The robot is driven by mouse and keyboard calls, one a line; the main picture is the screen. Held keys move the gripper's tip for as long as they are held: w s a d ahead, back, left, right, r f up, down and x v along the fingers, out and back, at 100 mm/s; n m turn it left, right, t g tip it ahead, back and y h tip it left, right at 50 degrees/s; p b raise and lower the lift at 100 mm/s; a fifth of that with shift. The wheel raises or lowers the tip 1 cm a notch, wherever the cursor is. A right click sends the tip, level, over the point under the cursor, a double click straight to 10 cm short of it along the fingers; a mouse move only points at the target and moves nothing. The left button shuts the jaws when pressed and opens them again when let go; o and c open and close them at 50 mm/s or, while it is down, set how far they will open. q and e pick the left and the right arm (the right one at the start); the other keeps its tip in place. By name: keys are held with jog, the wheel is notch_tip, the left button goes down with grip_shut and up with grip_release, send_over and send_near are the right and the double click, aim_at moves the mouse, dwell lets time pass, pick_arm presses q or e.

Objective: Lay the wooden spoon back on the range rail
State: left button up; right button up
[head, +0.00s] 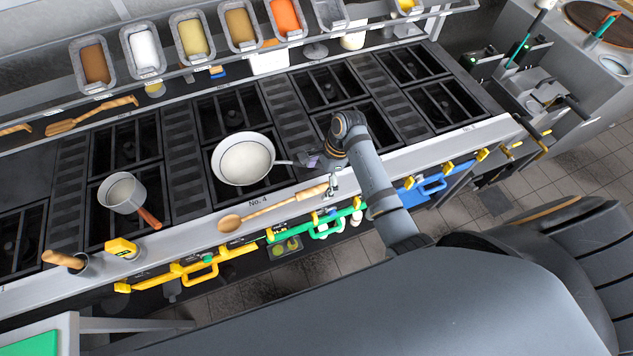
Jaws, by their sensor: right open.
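The wooden spoon (268,208) lies along the pale front rail (395,163) of the range, by the "No. 4" label. Its round bowl is at the left and its handle runs up to the right. My right gripper (331,187) is open at the handle's right end, under my right wrist. The fingers are small in the picture, and I cannot tell whether they touch the handle. My left gripper is not in view.
A white frying pan (243,159) sits on a burner behind the spoon, its handle reaching toward my right wrist. A saucepan (122,192) stands farther left. Yellow (200,268), green and blue handles line the range front. Wooden utensils (90,116) lie at the back.

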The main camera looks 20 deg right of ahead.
jog(key=shift+v, duration=1.95)
jog(key=s+d+r+n+t+h, duration=0.2)
jog(key=s+d+n, duration=0.2)
jog(key=s+n, duration=0.4)
jog(key=s+d+r+n+t+h, duration=0.2)
jog(key=s+d+n+h, duration=0.15)
jog(key=s+n, duration=0.45)
jog(key=s+d+f+n+g+b, duration=0.2)
jog(key=f+b, duration=0.6)
jog(key=f, duration=2.8)
jog(key=s+d+f+b, duration=0.2)
jog(key=s+f+b, duration=0.3)
jog(key=s+f, duration=1.2)
notch_tip(320, 180, down, 3)
jog(key=shift+r+y, duration=0.1)
jog(key=shift+y, duration=0.25)
